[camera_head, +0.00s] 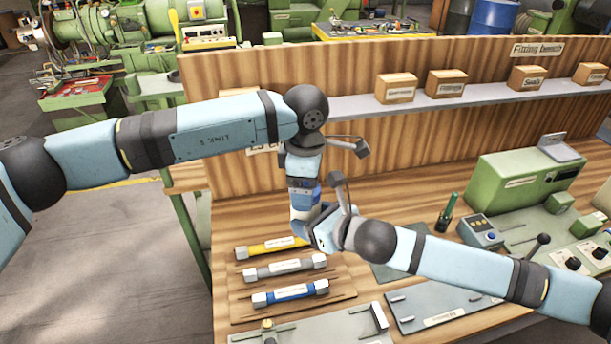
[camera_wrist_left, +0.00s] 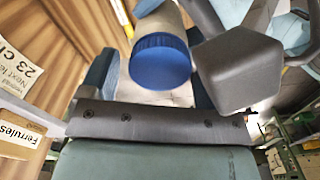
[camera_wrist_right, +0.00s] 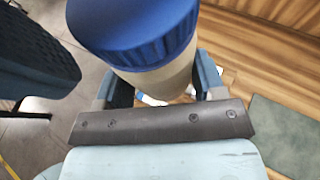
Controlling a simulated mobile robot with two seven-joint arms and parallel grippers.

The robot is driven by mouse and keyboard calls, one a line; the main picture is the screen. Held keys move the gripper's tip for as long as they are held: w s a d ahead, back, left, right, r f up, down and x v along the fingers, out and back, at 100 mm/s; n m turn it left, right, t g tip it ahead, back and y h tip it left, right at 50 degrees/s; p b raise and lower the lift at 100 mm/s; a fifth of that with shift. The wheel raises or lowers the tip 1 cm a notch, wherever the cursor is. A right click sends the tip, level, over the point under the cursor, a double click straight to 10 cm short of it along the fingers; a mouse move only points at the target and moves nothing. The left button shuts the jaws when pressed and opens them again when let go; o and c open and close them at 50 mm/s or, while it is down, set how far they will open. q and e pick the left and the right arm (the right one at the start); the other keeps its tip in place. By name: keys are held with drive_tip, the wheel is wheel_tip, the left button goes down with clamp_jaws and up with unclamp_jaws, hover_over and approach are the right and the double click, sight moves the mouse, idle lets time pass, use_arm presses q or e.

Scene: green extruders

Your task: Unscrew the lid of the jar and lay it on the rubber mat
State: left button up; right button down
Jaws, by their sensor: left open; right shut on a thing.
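The jar has a cream body (camera_wrist_right: 165,80) and a ribbed blue lid (camera_wrist_right: 140,30), and it is upright in the right wrist view. My right gripper (camera_head: 318,230) is shut on the jar's body, and its fingers stand at both sides of it. My left gripper (camera_head: 303,178) points down from above and is open. In the left wrist view the blue lid (camera_wrist_left: 160,62) shows between its fingers; contact cannot be told. In the head view the grippers largely hide the jar. The rubber mat (camera_head: 388,268) is a dark green sheet on the bench, partly behind my right arm. It looks bare where visible.
A wooden tray (camera_head: 240,318) with yellow, grey and blue-marked pieces lies left of the mat. A grey plate (camera_head: 440,310) lies in front of it. A green bottle (camera_head: 447,212) and a blue box (camera_head: 480,232) stand right. A shelf (camera_head: 435,103) with small boxes runs behind.

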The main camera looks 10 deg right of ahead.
use_arm(q)
drive_tip(key=c, duration=0.9)
drive_tip(key=n, duration=0.2)
drive_tip(key=shift+n, duration=0.4)
drive_tip(key=shift+c, duration=0.2)
drive_tip(key=shift+r, duration=0.2)
drive_tip(key=shift+r, duration=0.95)
drive_tip(key=shift+r, duration=0.1)
